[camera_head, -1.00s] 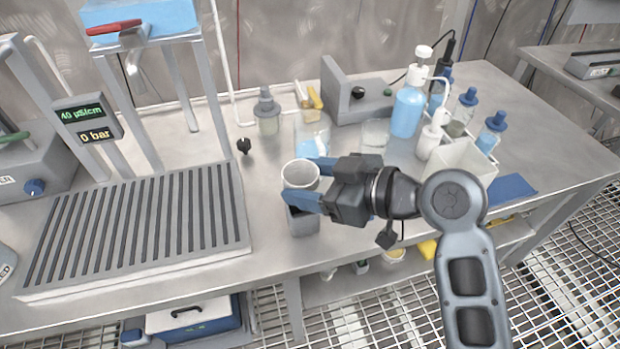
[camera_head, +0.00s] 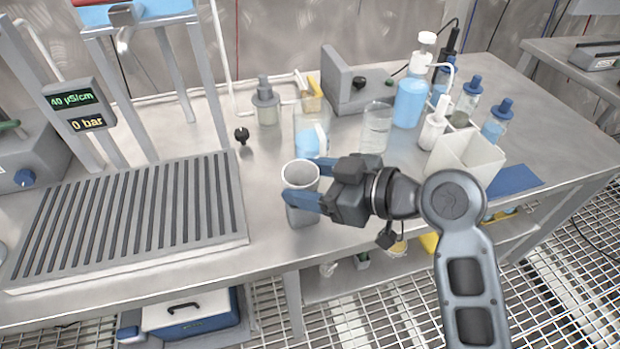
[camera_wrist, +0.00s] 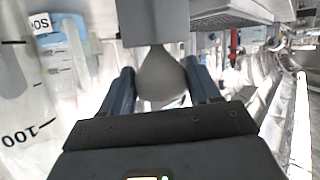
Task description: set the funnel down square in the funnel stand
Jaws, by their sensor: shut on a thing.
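The funnel (camera_head: 300,172) is a pale grey cone with a round open mouth facing up. My gripper (camera_head: 300,197) is shut on it from the right, one blue finger on each side. The funnel stand (camera_head: 303,217) is a small grey block on the bench, directly below the funnel and partly hidden by the near finger. In the wrist view the funnel (camera_wrist: 161,78) is between my two fingers, with its narrow end at the edge of the grey stand (camera_wrist: 155,22). I cannot tell whether it rests fully in the stand.
A slatted grey tray (camera_head: 130,215) stands to the left. A beaker (camera_head: 311,132), a clear glass (camera_head: 376,128) and a blue wash bottle (camera_head: 410,100) stand behind. A white box (camera_head: 467,160) is at the right. The bench's front edge is close to the stand.

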